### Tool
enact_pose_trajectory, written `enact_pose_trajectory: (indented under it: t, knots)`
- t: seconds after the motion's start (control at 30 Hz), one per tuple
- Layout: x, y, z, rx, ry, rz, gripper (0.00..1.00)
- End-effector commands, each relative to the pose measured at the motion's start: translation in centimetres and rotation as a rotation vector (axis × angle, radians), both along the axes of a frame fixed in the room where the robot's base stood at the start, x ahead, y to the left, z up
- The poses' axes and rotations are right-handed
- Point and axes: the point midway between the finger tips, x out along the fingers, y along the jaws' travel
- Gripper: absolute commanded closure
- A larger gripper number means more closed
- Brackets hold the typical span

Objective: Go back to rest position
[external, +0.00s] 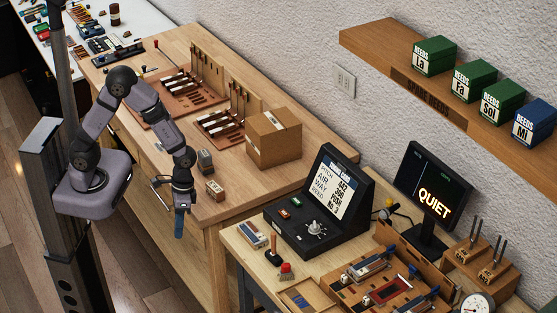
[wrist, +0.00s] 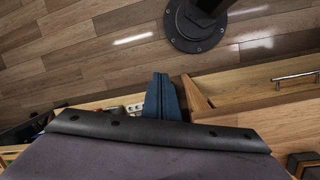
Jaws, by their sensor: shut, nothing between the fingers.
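My gripper (external: 179,224) hangs at the end of my arm, pointing down beside the front edge of the wooden workbench (external: 185,47). Its blue fingers are together and hold nothing. In the wrist view the blue fingers (wrist: 161,97) also show closed, with the wooden floor (wrist: 90,50) beyond them. The arm is bent, with its elbow raised at the left of the external view. No object touches the fingers.
A black console (external: 318,205) and a QUIET screen (external: 434,190) stand on the lower table at right. Open floor lies before the bench.

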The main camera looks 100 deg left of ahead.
Motion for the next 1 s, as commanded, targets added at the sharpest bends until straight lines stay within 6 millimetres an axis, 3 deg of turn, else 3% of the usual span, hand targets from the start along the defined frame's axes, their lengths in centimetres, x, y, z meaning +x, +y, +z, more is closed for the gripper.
enact_pose_trajectory:
  t: [0.03,0.1,0.23,0.37,0.6,1.0]
  knots:
    - [-3.3,0.1,1.3,0.020,0.047,-0.093,1.00]
    - [-6.7,0.6,2.7,0.053,0.088,-0.205,1.00]
    - [-9.1,1.2,4.7,0.113,0.055,-0.328,1.00]
    - [-8.9,0.7,6.4,0.135,-0.023,-0.361,1.00]
    - [-6.7,-0.2,8.9,0.159,-0.142,-0.393,1.00]
    - [-6.6,-0.5,9.0,0.160,-0.152,-0.407,1.00]
